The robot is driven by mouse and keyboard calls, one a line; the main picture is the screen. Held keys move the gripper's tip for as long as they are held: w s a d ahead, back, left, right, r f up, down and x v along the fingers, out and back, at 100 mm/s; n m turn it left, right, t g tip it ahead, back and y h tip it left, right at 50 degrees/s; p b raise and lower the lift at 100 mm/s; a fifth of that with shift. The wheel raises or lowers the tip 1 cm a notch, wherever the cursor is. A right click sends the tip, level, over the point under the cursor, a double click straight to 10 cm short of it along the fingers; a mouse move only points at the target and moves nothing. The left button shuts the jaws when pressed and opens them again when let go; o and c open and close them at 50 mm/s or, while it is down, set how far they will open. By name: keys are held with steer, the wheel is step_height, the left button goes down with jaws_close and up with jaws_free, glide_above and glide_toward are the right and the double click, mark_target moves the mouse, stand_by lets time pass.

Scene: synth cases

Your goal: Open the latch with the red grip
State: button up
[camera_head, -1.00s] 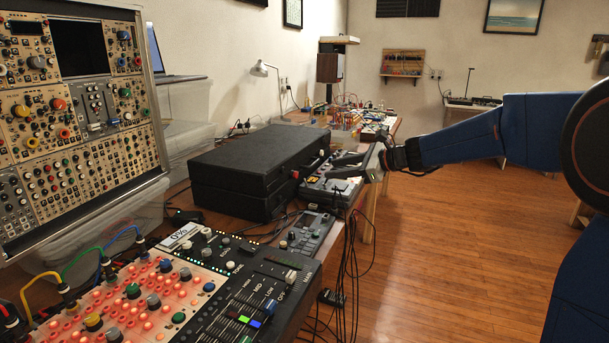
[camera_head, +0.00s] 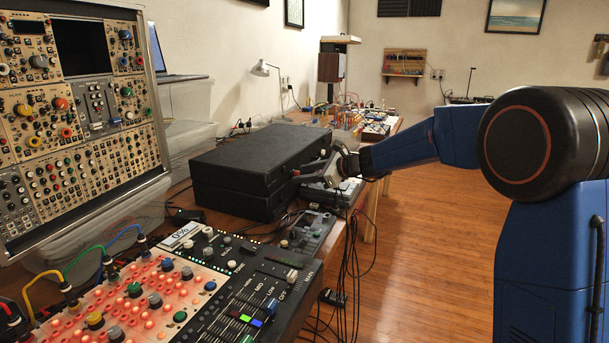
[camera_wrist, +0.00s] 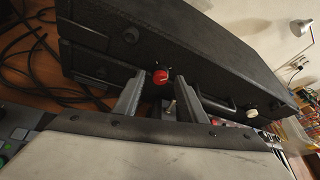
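A black case (camera_head: 250,150) with a textured lid lies on the bench in the head view, and its front face fills the top of the wrist view (camera_wrist: 180,45). The latch's red grip (camera_wrist: 160,77) sits on that face, just below the lid edge. My gripper (camera_wrist: 158,84) is open, with one finger on each side of the red grip as seen in the wrist view. I cannot tell if the fingers touch it.
A latch with a white grip (camera_wrist: 250,112) and a dark handle (camera_wrist: 217,102) are on the same face. A lit mixer panel (camera_head: 240,290), cables and small devices lie on the bench nearby. A synth rack (camera_head: 80,120) stands at left.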

jaws_close()
stand_by(0.4)
steer(key=shift+s+a+f+n+t+y, duration=0.1)
steer(key=shift+f+n+t+y, duration=0.15)
steer(key=shift+n+t, duration=1.2)
steer(key=shift+s+d+f+n+t+y, duration=0.15)
steer(key=shift+f+n+t+y, duration=0.2)
steer(key=shift+n, duration=2.15)
steer(key=shift+s+a+f+n+t+y, duration=0.1)
steer(key=shift+a+f+n+t+y, duration=0.1)
steer(key=shift+n+t, duration=1.3)
steer(key=shift+n+g, duration=0.4)
steer(key=shift+n, duration=0.15)
